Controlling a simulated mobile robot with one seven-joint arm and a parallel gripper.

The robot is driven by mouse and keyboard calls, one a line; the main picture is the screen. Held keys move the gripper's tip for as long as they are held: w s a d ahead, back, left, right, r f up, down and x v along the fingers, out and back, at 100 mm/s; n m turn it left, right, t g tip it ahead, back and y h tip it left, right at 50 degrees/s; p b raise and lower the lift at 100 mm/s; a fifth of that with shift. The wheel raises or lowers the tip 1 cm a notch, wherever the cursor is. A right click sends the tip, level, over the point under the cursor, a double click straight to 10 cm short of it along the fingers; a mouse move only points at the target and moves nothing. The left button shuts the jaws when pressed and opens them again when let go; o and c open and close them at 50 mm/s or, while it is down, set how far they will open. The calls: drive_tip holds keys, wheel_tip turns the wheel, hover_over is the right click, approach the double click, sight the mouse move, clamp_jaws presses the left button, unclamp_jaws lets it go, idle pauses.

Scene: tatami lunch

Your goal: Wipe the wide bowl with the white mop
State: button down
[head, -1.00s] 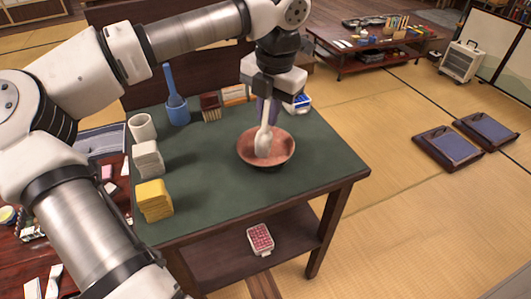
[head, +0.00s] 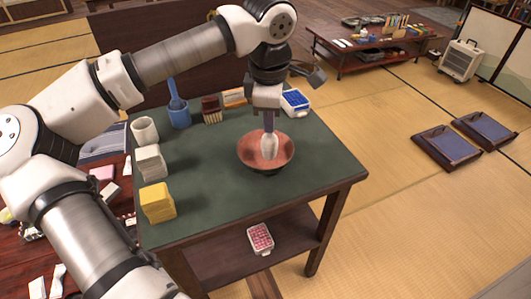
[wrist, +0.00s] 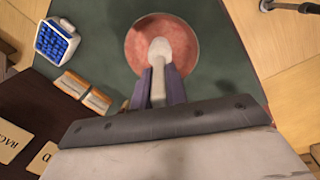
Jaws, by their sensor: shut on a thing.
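The wide bowl (head: 246,150) is reddish-pink inside with a darker rim and stands on the green-topped table. It also shows in the wrist view (wrist: 187,35). My gripper (head: 268,119) is above the bowl, pointing down, and shut on the handle of the white mop (head: 269,149). The mop's white head hangs down inside the bowl; it also shows in the wrist view (wrist: 160,50) between my purple-grey fingers (wrist: 158,90). I cannot tell whether the head touches the bowl's inner surface.
On the green tabletop (head: 220,205) are a yellow stack (head: 157,202), a whitish stack (head: 150,163), a white cup (head: 144,130), a blue holder (head: 179,112), a brown brush (head: 211,108) and a blue-and-white box (head: 295,102). The tabletop's front right is clear.

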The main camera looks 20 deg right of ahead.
drive_tip(key=shift+m, duration=0.6)
drive_tip(key=shift+f+n+b, duration=0.15)
drive_tip(key=shift+n+b, duration=0.4)
drive_tip(key=shift+n, duration=0.45)
drive_tip(key=n+b, duration=0.1)
drive_tip(key=n, duration=0.3)
drive_tip(key=shift+w+y, duration=0.1)
drive_tip(key=shift+y, duration=0.2)
drive_tip(key=n+b, duration=0.1)
drive_tip(key=n, duration=0.3)
drive_tip(key=shift+w+n+b, duration=0.1)
drive_tip(key=shift+n+b, duration=0.2)
drive_tip(key=shift+b, duration=0.1)
drive_tip(key=n, duration=0.3)
drive_tip(key=shift+y, duration=0.4)
